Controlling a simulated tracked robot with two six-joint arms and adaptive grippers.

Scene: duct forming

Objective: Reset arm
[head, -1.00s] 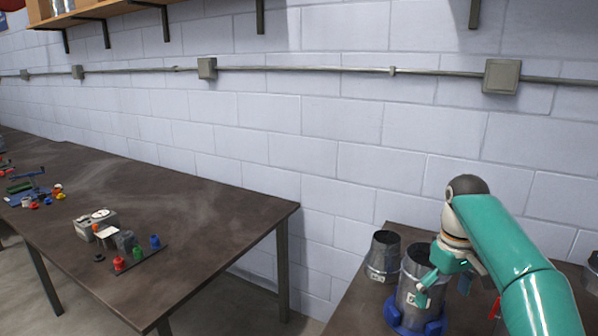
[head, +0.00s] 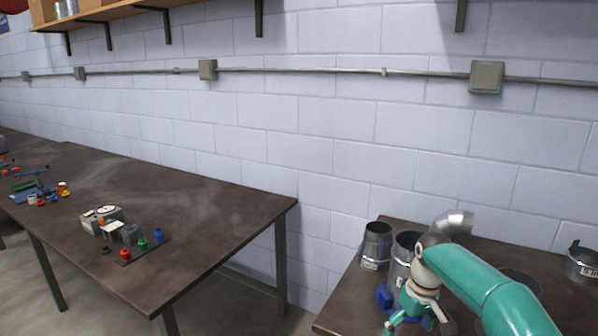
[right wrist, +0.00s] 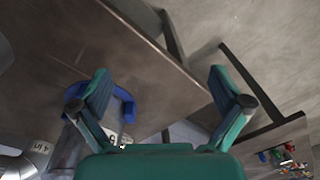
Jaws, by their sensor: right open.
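My right arm reaches in from the right in the head view. Its teal gripper (head: 411,312) hangs near the front edge of the right table, in front of a metal duct cylinder (head: 401,262) with a blue base (head: 384,296). In the right wrist view my right gripper (right wrist: 160,75) has its fingers spread wide with nothing between them. The blue base (right wrist: 126,108) shows there just beyond the left finger, partly hidden by it. I cannot tell whether the gripper touches it. My left gripper is in neither view.
A second duct cylinder (head: 376,246) stands behind, with a metal elbow duct (head: 453,221) beyond my arm. Another round metal piece (head: 582,264) sits at the far right. The left table (head: 200,215) holds a switch box and colored parts. A gap separates the tables.

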